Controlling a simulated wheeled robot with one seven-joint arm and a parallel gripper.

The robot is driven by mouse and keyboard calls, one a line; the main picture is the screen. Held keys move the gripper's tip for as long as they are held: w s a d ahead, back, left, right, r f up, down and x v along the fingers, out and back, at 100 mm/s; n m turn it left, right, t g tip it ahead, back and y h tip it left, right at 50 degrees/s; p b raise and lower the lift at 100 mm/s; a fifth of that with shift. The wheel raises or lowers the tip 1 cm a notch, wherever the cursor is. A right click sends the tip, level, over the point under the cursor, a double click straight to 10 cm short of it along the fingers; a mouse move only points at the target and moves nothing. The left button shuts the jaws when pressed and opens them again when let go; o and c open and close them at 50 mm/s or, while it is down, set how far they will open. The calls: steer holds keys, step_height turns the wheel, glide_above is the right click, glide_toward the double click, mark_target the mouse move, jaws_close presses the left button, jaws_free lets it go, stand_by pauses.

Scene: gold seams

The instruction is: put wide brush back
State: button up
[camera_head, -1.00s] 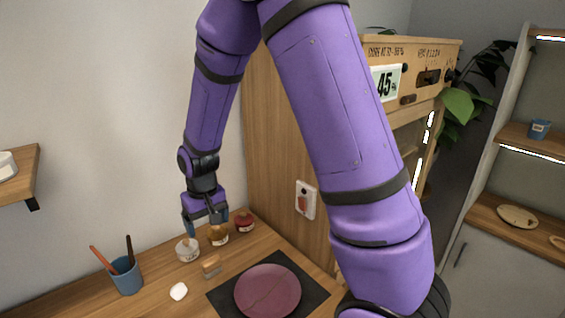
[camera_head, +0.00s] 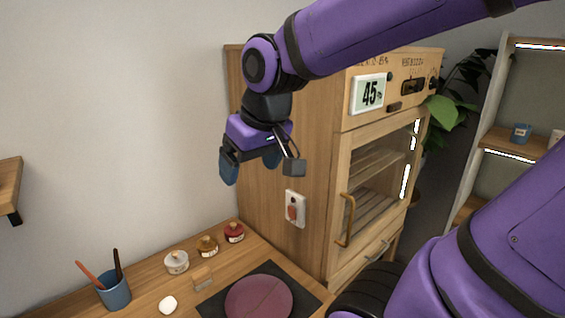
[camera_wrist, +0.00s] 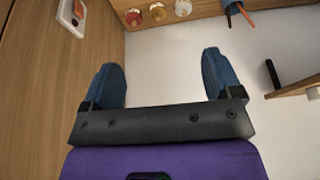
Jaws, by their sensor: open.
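A blue cup (camera_head: 115,291) stands on the wooden worktop at the lower left. Two handles stick up out of it, a red-orange one (camera_head: 88,273) and a black one (camera_head: 118,263). Their lower ends are hidden in the cup, so I cannot tell which is the wide brush. The cup (camera_wrist: 231,6) also shows at the top edge of the wrist view. My gripper (camera_head: 250,163) is high above the worktop, in front of the wooden cabinet's side. In the wrist view my gripper (camera_wrist: 162,80) has its blue fingers wide apart with nothing between them.
Three small jars, white (camera_head: 177,262), amber (camera_head: 207,246) and red (camera_head: 234,232), stand along the wall. A small wooden block (camera_head: 203,278), a white lump (camera_head: 168,305) and a plum plate (camera_head: 258,301) on a dark mat lie in front. The wooden cabinet (camera_head: 290,140) rises at right.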

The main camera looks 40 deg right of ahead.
steer(key=s+d+r+t, duration=0.1)
steer(key=s+r, duration=0.1)
steer(key=s, duration=0.5)
